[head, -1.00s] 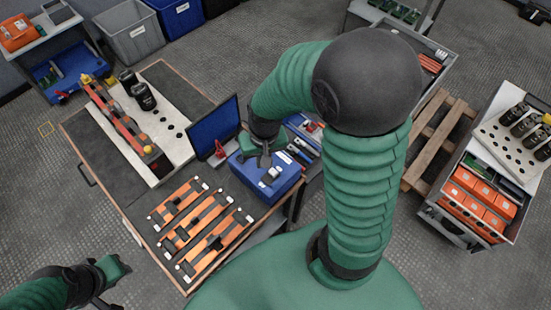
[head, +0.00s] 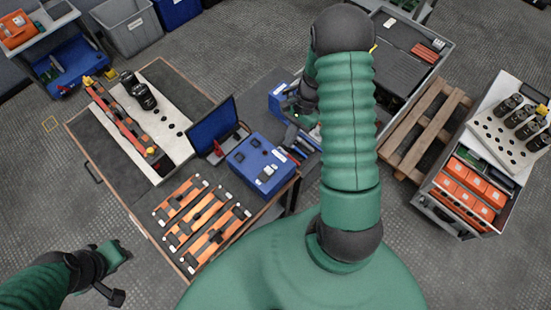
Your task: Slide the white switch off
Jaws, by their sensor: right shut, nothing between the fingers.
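A blue box (head: 243,162) stands at the right end of the workbench, with small dark and pale fittings on top. A pale switch-like part (head: 266,174) sits on its right side; its slide position is too small to tell. My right gripper (head: 302,112) is shut and empty, beyond the box and up to its right, apart from it and partly hidden by my arm. My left gripper (head: 122,262) is low at the left, off the bench's front edge, touching nothing; its jaws are unclear.
A dark open-lid panel (head: 214,124) and a red clamp-like part stand behind the box. Orange bars (head: 197,216) lie in front of it. A white perforated board (head: 160,118) with black cylinders lies left. A wooden pallet (head: 424,130) and a cart (head: 468,190) stand right.

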